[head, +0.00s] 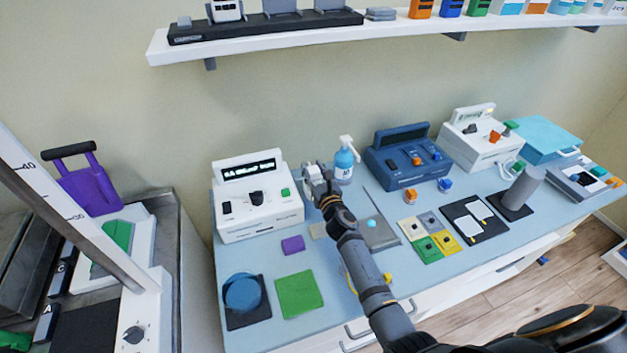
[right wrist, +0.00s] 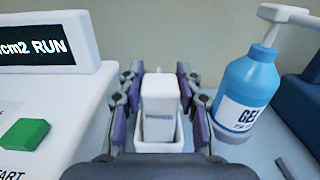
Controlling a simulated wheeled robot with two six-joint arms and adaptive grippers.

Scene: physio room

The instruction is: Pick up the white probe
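The white probe (right wrist: 160,97) stands upright in a small white holder (right wrist: 160,146) in the right wrist view, with grey lettering on its front. My right gripper (right wrist: 160,80) has one finger on each side of the probe. Its fingers look open, with the probe between them, and I see no clear grip on it. In the head view my right gripper (head: 319,178) is at the back of the blue table (head: 262,262), between the white console and the gel bottle, and mostly hides the probe. My left gripper is in neither view.
A white console (head: 257,205) stands close on the left. A blue gel bottle (head: 344,163) stands close on the right, near the right finger in the wrist view. A dark blue device (head: 405,160) is further right. A shelf (head: 400,28) hangs above on the wall.

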